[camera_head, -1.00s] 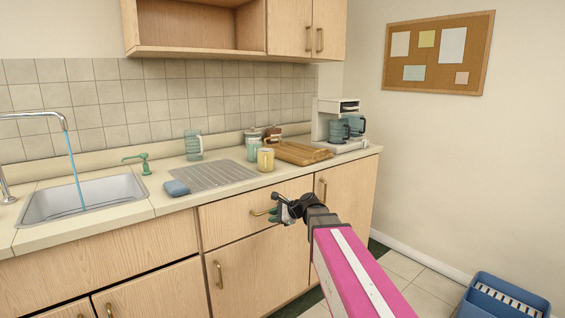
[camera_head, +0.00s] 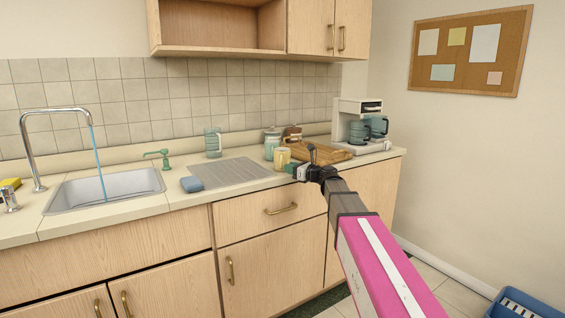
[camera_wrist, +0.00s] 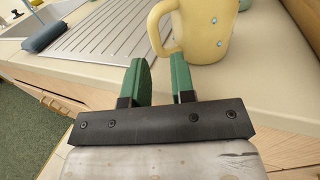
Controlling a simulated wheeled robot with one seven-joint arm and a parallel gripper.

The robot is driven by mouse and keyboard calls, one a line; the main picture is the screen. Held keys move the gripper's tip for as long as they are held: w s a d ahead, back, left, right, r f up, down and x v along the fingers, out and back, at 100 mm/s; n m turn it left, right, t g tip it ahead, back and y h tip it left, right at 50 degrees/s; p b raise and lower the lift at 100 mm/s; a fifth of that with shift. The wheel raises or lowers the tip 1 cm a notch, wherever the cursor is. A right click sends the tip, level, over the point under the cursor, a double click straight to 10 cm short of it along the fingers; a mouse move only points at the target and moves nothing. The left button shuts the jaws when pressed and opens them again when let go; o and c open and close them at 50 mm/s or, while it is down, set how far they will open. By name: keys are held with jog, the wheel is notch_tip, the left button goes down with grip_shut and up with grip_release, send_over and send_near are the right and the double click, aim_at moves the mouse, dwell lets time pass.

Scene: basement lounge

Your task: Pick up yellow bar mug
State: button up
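The yellow bar mug (camera_head: 281,158) stands upright on the counter, right of the ribbed drainboard. In the wrist view the yellow mug (camera_wrist: 205,30) is at the top, with its handle on its left side, just beyond the fingertips. My gripper (camera_head: 297,170) is at the counter's front edge, close in front of the mug. In the wrist view my gripper (camera_wrist: 160,62) shows two green fingers apart, with counter visible between them. Nothing is held. The right finger's tip overlaps the mug's lower edge in the picture; I cannot tell whether they touch.
A wooden cutting board (camera_head: 328,152) and coffee maker (camera_head: 352,125) are right of the mug. Jars (camera_head: 271,145) stand behind it. A clear glass mug (camera_head: 213,143), blue sponge (camera_head: 192,184) and sink (camera_head: 105,187) with running water are left. The drainboard (camera_head: 230,172) is bare.

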aim_at(281, 162)
jog(key=x, duration=0.5)
jog(key=shift+a+r, duration=0.15)
jog(key=shift+r, duration=0.2)
jog(key=shift+s, duration=0.1)
grip_shut()
jog(key=shift+r, duration=0.5)
jog(key=r, duration=0.3)
jog(key=shift+s+a+r, duration=0.3)
jog(key=shift+a+r, duration=0.05)
jog(key=s+a+r, duration=0.6)
jog(key=a, duration=0.3)
jog(key=shift+r, duration=0.15)
dwell(0.7)
